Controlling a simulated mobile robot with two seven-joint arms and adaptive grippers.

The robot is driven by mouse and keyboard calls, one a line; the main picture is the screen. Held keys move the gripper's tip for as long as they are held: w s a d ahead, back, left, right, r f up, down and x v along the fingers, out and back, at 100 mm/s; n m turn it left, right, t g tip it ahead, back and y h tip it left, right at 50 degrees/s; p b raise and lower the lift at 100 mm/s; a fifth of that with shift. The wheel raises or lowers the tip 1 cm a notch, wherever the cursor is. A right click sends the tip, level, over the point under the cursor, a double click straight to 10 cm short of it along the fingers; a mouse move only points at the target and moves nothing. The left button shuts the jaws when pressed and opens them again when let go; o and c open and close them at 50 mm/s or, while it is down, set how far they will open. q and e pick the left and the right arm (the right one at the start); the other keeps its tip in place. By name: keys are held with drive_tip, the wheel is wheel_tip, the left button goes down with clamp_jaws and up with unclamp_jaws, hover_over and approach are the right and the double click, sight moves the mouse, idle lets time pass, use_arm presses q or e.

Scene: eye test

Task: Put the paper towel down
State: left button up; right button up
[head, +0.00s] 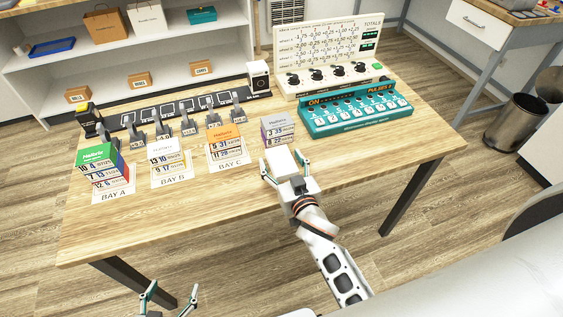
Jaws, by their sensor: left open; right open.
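I cannot make out a paper towel in the head view. My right gripper (284,164) reaches over the front of the wooden table, its jaws open. A plain white block (281,158) shows between its fingertips; I cannot tell what it is or whether the fingers touch it. My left gripper (170,298) is open and empty at the bottom edge of the view, in front of the table and over the floor.
The wooden table (350,170) holds stacked boxes on cards marked BAY A (112,195), BAY B (172,182) and BAY C (233,164). A teal console (355,112) and a white dial panel (330,70) stand behind. The table's front right is clear. A metal bin (513,125) stands right.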

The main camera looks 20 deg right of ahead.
drive_tip(key=c, duration=0.8)
drive_tip(key=shift+c, duration=0.5)
wheel_tip(320, 180, up, 12)
drive_tip(key=p, duration=0.4)
wheel_tip(320, 180, up, 8)
drive_tip(key=p, duration=0.2)
hover_over(282, 159)
drive_tip(key=s+d+r, duration=0.1)
drive_tip(key=s+d, duration=0.6)
drive_tip(key=s, duration=0.4)
drive_tip(key=shift+s+d+r+h, duration=0.3)
drive_tip(key=shift+r, duration=0.1)
